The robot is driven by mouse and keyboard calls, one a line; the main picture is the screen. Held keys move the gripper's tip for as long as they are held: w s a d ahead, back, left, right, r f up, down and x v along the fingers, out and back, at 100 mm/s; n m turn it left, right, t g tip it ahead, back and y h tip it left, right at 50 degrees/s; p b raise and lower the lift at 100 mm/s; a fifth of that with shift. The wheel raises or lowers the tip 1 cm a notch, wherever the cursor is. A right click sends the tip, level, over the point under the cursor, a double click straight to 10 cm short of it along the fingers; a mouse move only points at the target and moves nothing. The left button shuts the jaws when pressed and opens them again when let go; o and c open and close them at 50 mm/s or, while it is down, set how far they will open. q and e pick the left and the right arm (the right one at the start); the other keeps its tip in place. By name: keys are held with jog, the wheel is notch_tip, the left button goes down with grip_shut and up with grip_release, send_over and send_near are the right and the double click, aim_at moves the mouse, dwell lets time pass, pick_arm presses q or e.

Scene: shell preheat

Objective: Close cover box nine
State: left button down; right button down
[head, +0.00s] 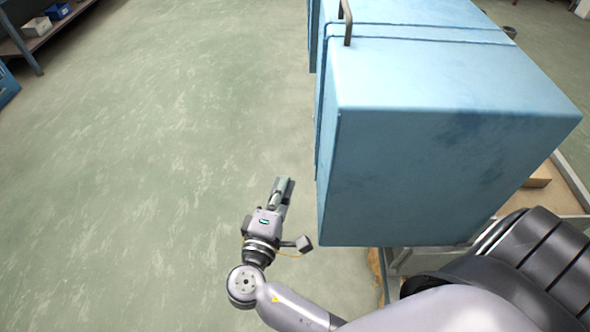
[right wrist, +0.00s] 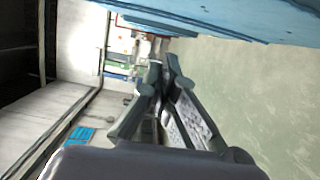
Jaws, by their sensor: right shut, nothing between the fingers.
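A large light-blue box (head: 430,170) fills the right of the head view, with a flat top and a dark bar handle (head: 348,25) at its far left edge. Seams cross its top near the handle. No number shows on it, and I cannot tell which panel is its cover. My right gripper (head: 284,186) is shut and empty, just left of the box and apart from it, over the floor. In the right wrist view the fingers (right wrist: 166,68) also show, with a blue panel (right wrist: 220,15) along the top. My left gripper is not in view.
The green floor (head: 150,150) left of the box is wide and clear. A shelf (head: 50,35) with small bins stands at the far left. A metal frame with a wooden piece (head: 540,178) lies at the right of the box.

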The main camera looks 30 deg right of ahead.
jog(key=w+d+p, duration=0.4)
jog(key=d, duration=0.6)
jog(key=shift+w, duration=0.15)
jog(key=shift+f, duration=0.1)
